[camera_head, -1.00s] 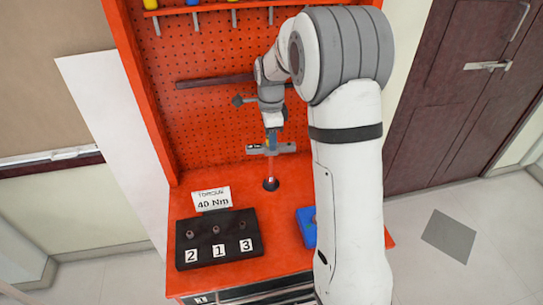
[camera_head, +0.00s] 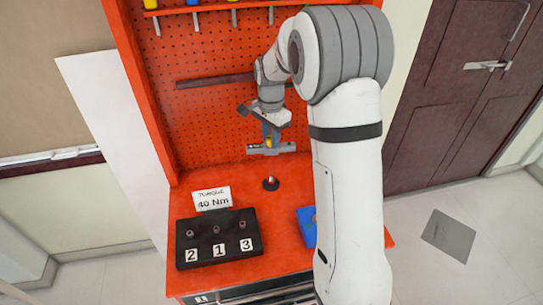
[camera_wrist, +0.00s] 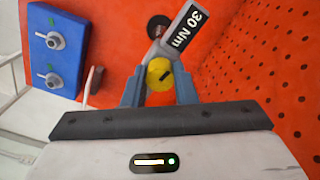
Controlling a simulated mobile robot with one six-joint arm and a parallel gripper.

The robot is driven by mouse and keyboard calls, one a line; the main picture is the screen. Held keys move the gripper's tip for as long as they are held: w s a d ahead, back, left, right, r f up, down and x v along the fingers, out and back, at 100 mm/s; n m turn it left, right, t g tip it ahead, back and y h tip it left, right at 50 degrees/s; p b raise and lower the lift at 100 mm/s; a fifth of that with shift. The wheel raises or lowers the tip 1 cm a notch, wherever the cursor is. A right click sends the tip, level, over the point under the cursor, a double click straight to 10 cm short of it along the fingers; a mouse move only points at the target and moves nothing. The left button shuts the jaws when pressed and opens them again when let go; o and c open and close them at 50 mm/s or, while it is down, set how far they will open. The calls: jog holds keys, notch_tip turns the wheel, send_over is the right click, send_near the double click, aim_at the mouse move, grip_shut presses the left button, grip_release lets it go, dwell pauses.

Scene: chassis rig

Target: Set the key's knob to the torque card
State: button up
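The torque card (camera_head: 212,199) stands behind the black block and reads 40 Nm. The key (camera_wrist: 180,38) shows in the wrist view as a grey bar with a label reading 30 Nm and a round yellow knob (camera_wrist: 160,74) with a dark mark. In the head view the key (camera_head: 283,148) hangs as a bar above the orange bench. My gripper (camera_wrist: 159,88) has a finger on each side of the knob and looks shut on the key there. In the head view my gripper (camera_head: 269,138) is above a small dark round holder (camera_head: 271,184).
A black block (camera_head: 218,236) with sockets numbered 2, 1 and 3 lies at the bench's left front. A blue block (camera_head: 307,226) is partly behind my arm; the wrist view shows two round fittings on it. An orange pegboard (camera_wrist: 270,70) rises behind the bench.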

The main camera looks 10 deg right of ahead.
jog(key=shift+c, duration=0.5)
jog(key=m, duration=0.5)
jog(key=shift+m, duration=0.3)
jog(key=m, duration=0.5)
jog(key=shift+m, duration=0.3)
jog(key=o, duration=0.6)
